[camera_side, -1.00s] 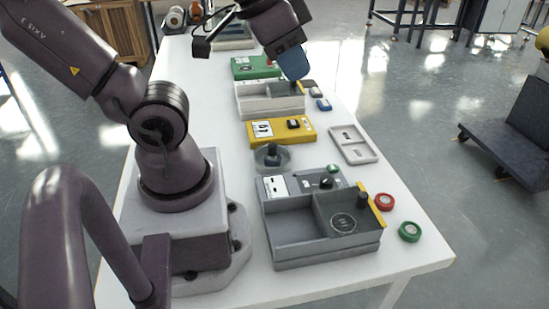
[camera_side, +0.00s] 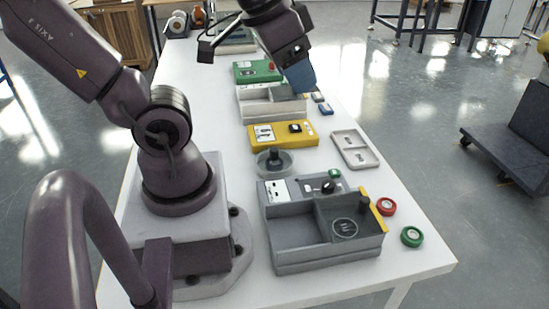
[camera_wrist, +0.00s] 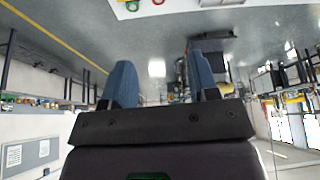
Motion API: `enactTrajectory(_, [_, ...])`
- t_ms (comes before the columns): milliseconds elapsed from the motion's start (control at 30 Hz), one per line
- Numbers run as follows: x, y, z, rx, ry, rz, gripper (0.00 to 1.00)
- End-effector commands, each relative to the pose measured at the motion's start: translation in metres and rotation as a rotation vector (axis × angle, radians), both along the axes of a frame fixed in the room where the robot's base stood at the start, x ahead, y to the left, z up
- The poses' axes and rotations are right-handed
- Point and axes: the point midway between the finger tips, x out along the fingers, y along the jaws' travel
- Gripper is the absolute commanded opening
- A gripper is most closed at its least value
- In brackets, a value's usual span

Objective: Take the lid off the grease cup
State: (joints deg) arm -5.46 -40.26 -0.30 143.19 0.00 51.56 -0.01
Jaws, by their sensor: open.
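The likely grease cup (camera_side: 285,168) is a low, round, clear dish on the white table in the side view. A dark knobbed piece, apparently its lid (camera_side: 276,154), sits on it, upright. My gripper (camera_side: 303,84) is farther back, above the right end of a pale bin, apart from the cup. Its blue fingers are tilted downward and overlap in the side view. The wrist view shows the two blue fingers (camera_wrist: 163,80) spread apart with nothing between them. The cup does not show in the wrist view.
A yellow box (camera_side: 283,139) stands just behind the cup, and a grey two-part bin (camera_side: 295,228) in front. A flat grey tray (camera_side: 353,149) lies to the right. Red (camera_side: 386,206) and green (camera_side: 411,236) rings lie near the right edge. The pale bin (camera_side: 258,107) is under my gripper.

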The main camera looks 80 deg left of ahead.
Motion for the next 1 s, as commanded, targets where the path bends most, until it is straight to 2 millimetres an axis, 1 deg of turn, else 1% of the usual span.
enactTrajectory(100, [0.005, 0.035, -0.025, 0.001, 0.138, 0.160, 0.54])
enactTrajectory(133, [0.006, 0.045, -0.033, 0.005, 0.178, 0.186, 0.54])
enactTrajectory(167, [0.007, 0.056, -0.041, 0.014, 0.218, 0.193, 0.54])
enactTrajectory(200, [0.008, 0.071, -0.051, 0.027, 0.267, 0.176, 0.54])
enactTrajectory(267, [0.008, 0.092, -0.067, 0.043, 0.341, 0.108, 0.54])
enactTrajectory(300, [0.007, 0.106, -0.079, 0.053, 0.385, 0.041, 0.54])
enactTrajectory(400, [0.002, 0.135, -0.105, 0.060, 0.464, -0.175, 0.54])
enactTrajectory(467, [-0.001, 0.149, -0.119, 0.062, 0.489, -0.320, 0.54])
enactTrajectory(500, [-0.003, 0.157, -0.128, 0.064, 0.497, -0.420, 0.54])
enactTrajectory(567, [-0.006, 0.167, -0.141, 0.068, 0.499, -0.573, 0.54])
enactTrajectory(700, [-0.009, 0.184, -0.165, 0.107, 0.465, -0.956, 0.54])
enactTrajectory(833, [-0.003, 0.193, -0.178, 0.194, 0.408, -1.326, 0.54])
enactTrajectory(900, [0.004, 0.195, -0.177, 0.260, 0.384, -1.505, 0.54])
enactTrajectory(1000, [0.008, 0.199, -0.175, 0.337, 0.362, -1.697, 0.54])
